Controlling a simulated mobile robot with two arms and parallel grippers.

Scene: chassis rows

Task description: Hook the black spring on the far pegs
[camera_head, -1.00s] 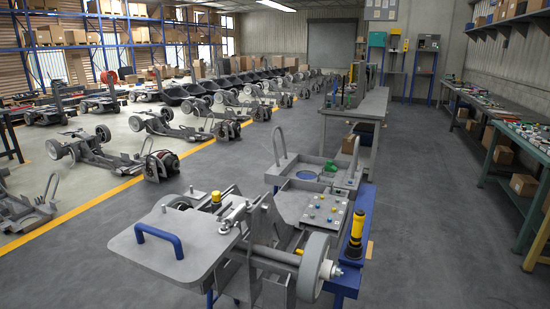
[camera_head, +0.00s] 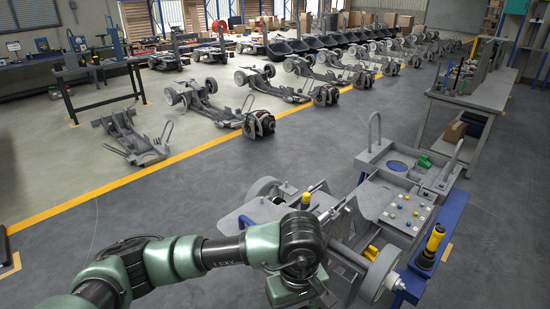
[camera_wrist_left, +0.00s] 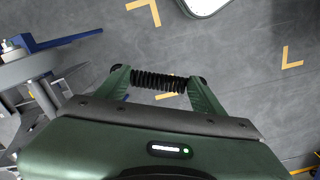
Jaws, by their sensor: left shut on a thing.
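In the left wrist view a black coiled spring (camera_wrist_left: 158,82) lies crosswise between the two green fingers of my left gripper (camera_wrist_left: 160,76), which is shut on it. Floor shows beyond the spring. In the head view my left arm comes in from the left and ends over the front chassis (camera_head: 350,254); its fingers and the spring are hidden there. I cannot make out the far pegs clearly; the arm covers part of the chassis. My right gripper is in neither view.
A grey wheel (camera_head: 382,274) and a yellow-black torch-like tool (camera_head: 431,246) are at the chassis's right. A tray with a blue ring (camera_head: 398,166) and a panel with coloured knobs (camera_head: 406,208) stand behind. Open floor (camera_head: 210,190) lies to the left.

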